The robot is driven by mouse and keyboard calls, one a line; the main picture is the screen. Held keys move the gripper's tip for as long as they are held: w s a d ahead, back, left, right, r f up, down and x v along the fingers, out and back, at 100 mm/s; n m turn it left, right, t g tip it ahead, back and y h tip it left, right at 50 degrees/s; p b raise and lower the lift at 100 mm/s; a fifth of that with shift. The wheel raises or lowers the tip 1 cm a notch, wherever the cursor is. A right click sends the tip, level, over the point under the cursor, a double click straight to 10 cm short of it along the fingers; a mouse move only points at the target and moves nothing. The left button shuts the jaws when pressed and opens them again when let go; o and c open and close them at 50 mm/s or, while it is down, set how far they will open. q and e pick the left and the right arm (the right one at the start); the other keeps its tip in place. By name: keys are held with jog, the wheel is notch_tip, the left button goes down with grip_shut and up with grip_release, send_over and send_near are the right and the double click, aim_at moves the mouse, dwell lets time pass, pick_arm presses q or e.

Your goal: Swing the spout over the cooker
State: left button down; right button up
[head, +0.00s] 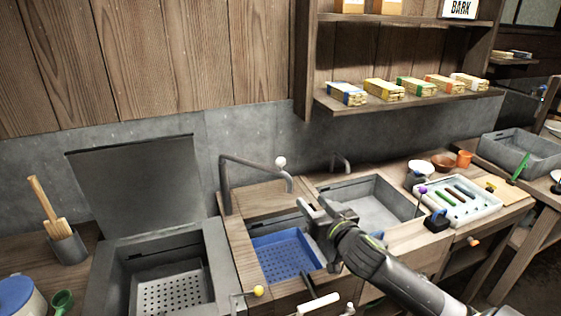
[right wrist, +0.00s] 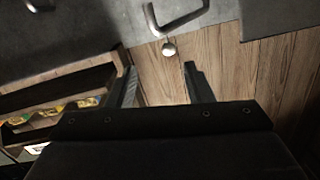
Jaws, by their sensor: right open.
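The spout (head: 250,164) is a bent dark grey pipe behind the middle vat. Its arm reaches right and its end bends down on the side of the vat with the blue basket. A pale ball knob (head: 280,162) sits on it near that end. The cooker appears to be the grey box (head: 217,270) at left, lid raised, with a perforated insert. My right gripper (head: 314,207) is open and empty, right of and below the spout's end. In the right wrist view the spout (right wrist: 183,20) and knob (right wrist: 169,50) lie beyond the open fingertips (right wrist: 160,75), apart from them. My left gripper is not seen.
The raised lid (head: 135,185) stands left of the spout. A blue basket (head: 285,257) sits in the middle vat. A second, smaller tap (head: 342,160) stands behind the grey sink at right. A shelf (head: 400,102) with several bundles hangs at upper right.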

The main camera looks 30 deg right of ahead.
aim_at(283, 164)
jog(key=shift+t+y, duration=0.4)
jog(key=w+p, duration=0.1)
jog(key=w, duration=0.5)
jog(key=w+d+r+p, duration=0.1)
jog(key=w, duration=0.5)
jog(key=w+d+r+p, duration=0.1)
jog(key=w+p, duration=0.1)
jog(key=w, duration=0.4)
jog(key=shift+w+d+r, duration=0.1)
jog(key=shift+w+r, duration=0.1)
jog(key=shift+w, duration=0.05)
grip_shut()
